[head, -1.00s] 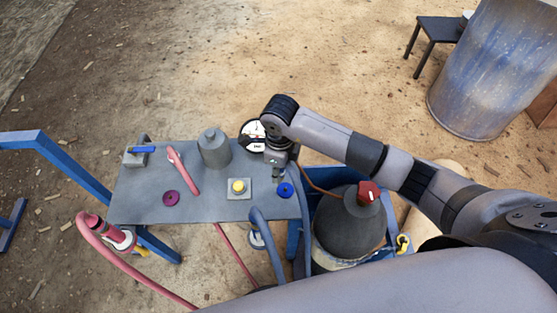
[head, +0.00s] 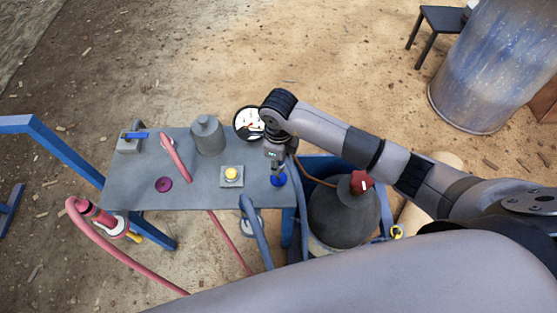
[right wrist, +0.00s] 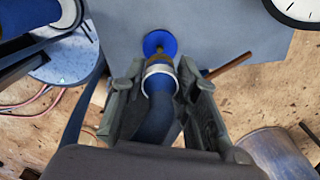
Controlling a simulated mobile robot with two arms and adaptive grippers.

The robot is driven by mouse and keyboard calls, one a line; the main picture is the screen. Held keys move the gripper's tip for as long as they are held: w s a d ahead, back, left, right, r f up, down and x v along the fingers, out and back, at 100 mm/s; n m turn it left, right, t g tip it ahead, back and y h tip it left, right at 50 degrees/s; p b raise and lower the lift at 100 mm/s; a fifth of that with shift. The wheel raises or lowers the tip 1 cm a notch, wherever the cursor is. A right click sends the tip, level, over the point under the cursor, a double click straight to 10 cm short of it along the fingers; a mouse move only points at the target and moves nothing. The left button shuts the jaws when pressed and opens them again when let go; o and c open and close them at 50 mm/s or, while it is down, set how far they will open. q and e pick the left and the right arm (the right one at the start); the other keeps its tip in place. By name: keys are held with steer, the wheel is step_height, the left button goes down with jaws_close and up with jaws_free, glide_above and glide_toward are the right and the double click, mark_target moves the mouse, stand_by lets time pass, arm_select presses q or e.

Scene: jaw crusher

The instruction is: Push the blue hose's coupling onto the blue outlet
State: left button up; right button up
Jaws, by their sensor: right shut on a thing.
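The blue outlet (head: 278,180) shows as a blue disc at the right front end of the grey panel. It also shows in the right wrist view (right wrist: 158,43). My right gripper (head: 275,164) is over that end of the panel, close to the outlet. In the right wrist view it is shut around the blue hose's coupling (right wrist: 160,71), which has a pale collar. The blue hose (right wrist: 155,120) runs back between the fingers. A brass-coloured piece lies between collar and disc, in line with both. I cannot tell whether the coupling is seated. My left gripper is out of view.
The grey panel (head: 130,190) also bears a yellow button (head: 231,174), a purple disc (head: 163,184), a red lever (head: 175,157) and a grey cylinder (head: 207,136). A dial gauge (head: 248,123) stands behind. A red-capped grey tank (head: 343,218) stands at right.

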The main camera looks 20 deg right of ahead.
steer(key=shift+f+b, duration=1.6)
steer(key=shift+f, duration=0.75)
steer(key=shift+f, duration=0.15)
stand_by(0.4)
steer(key=shift+f+b, duration=0.25)
steer(key=shift+b, duration=0.15)
jaws_close()
steer(key=shift+f, duration=0.2)
steer(key=o, duration=1)
jaws_free()
steer(key=shift+r, duration=0.1)
step_height(320, 180, up, 12)
